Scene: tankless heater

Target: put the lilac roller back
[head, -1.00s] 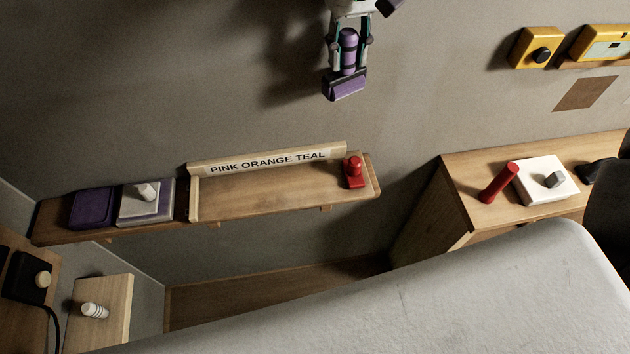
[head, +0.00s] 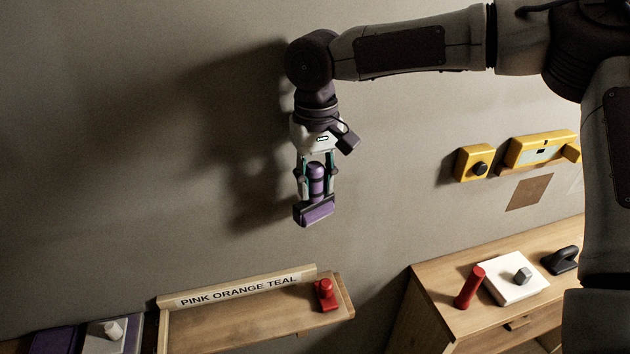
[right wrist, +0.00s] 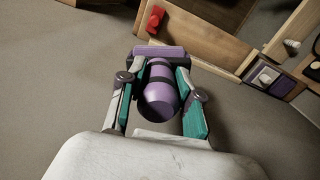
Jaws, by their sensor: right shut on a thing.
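The lilac roller (head: 316,214) has a purple handle with dark bands and a wider lilac head at its lower end. My right gripper (head: 316,192) is shut on its handle and points down, holding it in the air in front of the grey wall, above the right part of the wooden shelf (head: 240,322). In the right wrist view the roller (right wrist: 160,98) sits between the teal-lined fingers, its head at the far end. The shelf carries a sign (head: 240,290) reading "PINK ORANGE TEAL". My left gripper is not in view.
A red item (head: 326,293) stands at the shelf's right end; the shelf left of it is bare. A grey-white block (head: 107,335) is further left. A wooden cabinet (head: 440,290) at right holds a red cylinder (head: 468,288) and a white box (head: 516,284). Yellow devices (head: 475,163) hang on the wall.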

